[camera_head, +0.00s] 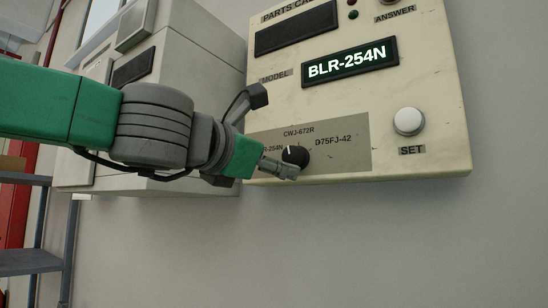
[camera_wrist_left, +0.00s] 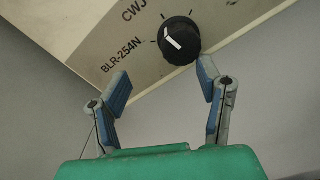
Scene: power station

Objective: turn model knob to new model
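The black model knob (camera_head: 295,156) sits on a grey plate (camera_head: 345,159) low on the beige panel, with labels CWJ-672R, D75FJ-42 and a partly covered one ending in 254N. In the left wrist view, the knob (camera_wrist_left: 179,40) has a white mark on the side facing the BLR-254N label (camera_wrist_left: 122,55). The lit display (camera_head: 350,62) reads BLR-254N. My left gripper (camera_head: 281,170) is at the knob's lower left. In the wrist view my left gripper (camera_wrist_left: 164,68) is open, the knob just beyond its fingertips, nearer the right finger. My right gripper is out of view.
A round white SET button (camera_head: 408,121) is to the right of the knob. A dark screen (camera_head: 296,28) and a red light are above. A second beige cabinet (camera_head: 190,60) stands behind my left arm. The wall below the panel is clear.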

